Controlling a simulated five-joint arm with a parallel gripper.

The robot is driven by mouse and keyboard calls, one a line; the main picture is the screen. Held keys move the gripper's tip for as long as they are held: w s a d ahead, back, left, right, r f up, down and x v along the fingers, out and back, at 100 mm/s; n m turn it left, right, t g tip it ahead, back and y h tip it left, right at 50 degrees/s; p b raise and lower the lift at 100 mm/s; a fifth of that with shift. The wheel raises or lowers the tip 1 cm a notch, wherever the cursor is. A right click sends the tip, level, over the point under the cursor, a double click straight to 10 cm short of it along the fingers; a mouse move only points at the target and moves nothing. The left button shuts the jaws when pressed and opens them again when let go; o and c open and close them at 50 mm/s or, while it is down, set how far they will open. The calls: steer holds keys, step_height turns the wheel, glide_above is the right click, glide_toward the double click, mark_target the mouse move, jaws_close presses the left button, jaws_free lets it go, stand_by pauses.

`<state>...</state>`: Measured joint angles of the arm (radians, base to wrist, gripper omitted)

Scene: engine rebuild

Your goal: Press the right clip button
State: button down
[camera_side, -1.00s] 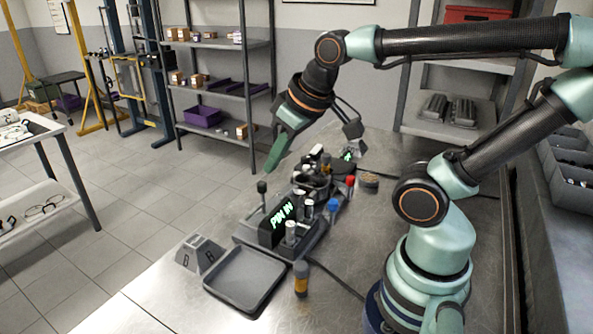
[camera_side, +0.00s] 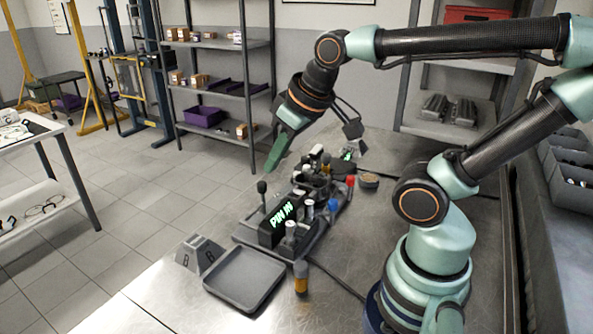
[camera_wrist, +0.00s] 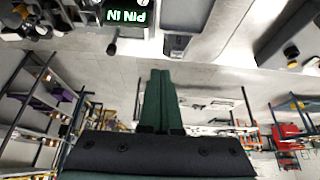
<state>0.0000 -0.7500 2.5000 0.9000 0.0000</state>
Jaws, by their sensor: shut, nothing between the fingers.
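My gripper (camera_side: 277,152) hangs above the left back part of the fixture in the side view, its green fingers pointing down. It also shows in the wrist view (camera_wrist: 160,76), with its two green fingers together and nothing between them. The fixture (camera_side: 262,245) is a dark base carrying several posts and parts. Its black display (camera_side: 282,222) shows green letters "PIN IN"; the display also shows in the wrist view (camera_wrist: 128,14). A dark knobbed lever (camera_side: 262,187) stands at its left end. I cannot make out the right clip button in either view.
An empty grey tray (camera_side: 243,279) lies in front of the fixture. A block marked B (camera_side: 198,254) stands left of it. Blue (camera_side: 333,205) and red (camera_side: 350,181) caps rise at the fixture's right side.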

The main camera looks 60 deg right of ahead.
stand_by(0.4)
steer(key=w+d+r+m+g+h, duration=0.1)
steer(key=w+d+m, duration=0.4)
steer(key=d, duration=0.2)
steer(key=w+d+r+m+g, duration=0.1)
steer(key=w+d+m+g, duration=0.1)
steer(key=w+d+m, duration=0.35)
steer(key=d+f+m+g, duration=0.1)
steer(key=d+f+m, duration=0.2)
steer(key=d, duration=0.6)
steer(key=d+f+m+g, duration=0.1)
steer(key=d+f+m, duration=0.3)
steer(key=d, duration=0.5)
steer(key=shift+w+f+y, duration=0.25)
steer(key=shift+w+y, duration=0.05)
steer(key=shift+w, duration=0.15)
steer(key=shift+a+f+m, duration=0.1)
steer(key=shift+f+m, duration=0.05)
steer(key=shift+m, duration=0.1)
steer(key=f, duration=0.9)
steer(key=w+f, duration=0.1)
steer(key=f, duration=0.3)
steer(key=shift+a+f, duration=0.1)
steer(key=shift+f, duration=0.25)
